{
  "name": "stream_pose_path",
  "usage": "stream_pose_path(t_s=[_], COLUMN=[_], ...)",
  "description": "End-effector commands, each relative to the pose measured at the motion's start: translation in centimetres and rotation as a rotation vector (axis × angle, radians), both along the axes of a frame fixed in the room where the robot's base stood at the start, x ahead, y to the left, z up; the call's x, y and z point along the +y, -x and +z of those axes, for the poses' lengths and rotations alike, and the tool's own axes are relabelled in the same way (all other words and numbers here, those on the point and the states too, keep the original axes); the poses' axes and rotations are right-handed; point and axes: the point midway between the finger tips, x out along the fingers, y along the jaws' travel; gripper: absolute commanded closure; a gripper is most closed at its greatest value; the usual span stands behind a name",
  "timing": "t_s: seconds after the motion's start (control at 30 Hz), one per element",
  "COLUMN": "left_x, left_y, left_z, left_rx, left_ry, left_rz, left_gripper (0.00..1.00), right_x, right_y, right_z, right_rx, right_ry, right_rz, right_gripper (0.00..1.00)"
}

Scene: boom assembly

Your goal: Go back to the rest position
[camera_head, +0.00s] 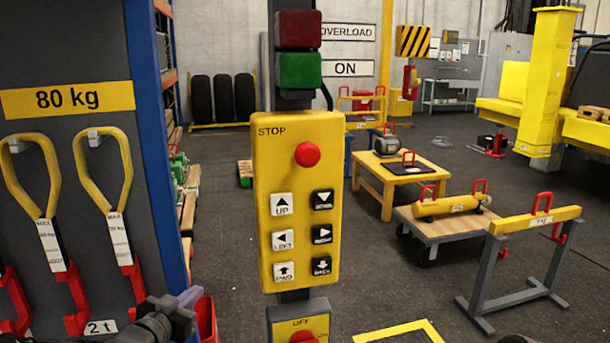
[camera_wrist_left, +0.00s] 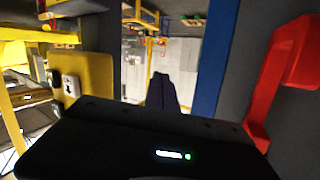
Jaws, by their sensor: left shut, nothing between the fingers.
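My left gripper (camera_head: 188,300) is low at the left of the head view, in front of the sling rack and left of the yellow control panel (camera_head: 297,222). In the left wrist view its dark fingers (camera_wrist_left: 162,90) are together with nothing between them. The panel stands upright, with a red stop button and several arrow buttons, and shows at the left of the wrist view (camera_wrist_left: 88,74). The gripper is apart from the panel.
Yellow slings (camera_head: 38,178) with red hooks (camera_head: 75,297) hang on the grey rack board at the left; a red hook is close in the wrist view (camera_wrist_left: 286,75). A blue post (camera_head: 158,150) edges the board. A trestle (camera_head: 528,240) and cart (camera_head: 440,228) stand right.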

Motion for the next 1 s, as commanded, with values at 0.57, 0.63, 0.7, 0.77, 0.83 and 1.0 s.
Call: stream_pose_path(t_s=[0.57, 0.63, 0.7, 0.77, 0.83, 1.0], left_x=[-13.4, -14.8, -15.9, -16.7, -17.4, -17.7], left_y=[26.7, 30.6, 33.8, 35.7, 37.1, 37.9], left_z=[-35.4, -37.1, -38.3, -39.0, -39.6, -39.9], left_rx=[1.149, 1.248, 1.322, 1.365, 1.398, 1.415], left_ry=[0.360, 0.366, 0.361, 0.354, 0.346, 0.339], left_rz=[0.218, 0.228, 0.223, 0.208, 0.195, 0.186], left_gripper=[1.00, 1.00, 1.00, 1.00, 1.00, 1.00], right_x=[0.0, 0.0, 0.0, 0.0, 0.0, 0.0], right_y=[0.0, 0.0, 0.0, 0.0, 0.0, 0.0], right_z=[0.0, 0.0, 0.0, 0.0, 0.0, 0.0], right_rx=[0.000, 0.000, 0.000, 0.000, 0.000, 0.000], right_ry=[0.000, 0.000, 0.000, 0.000, 0.000, 0.000], right_rz=[0.000, 0.000, 0.000, 0.000, 0.000, 0.000], right_gripper=[1.00, 1.00, 1.00, 1.00, 1.00, 1.00])
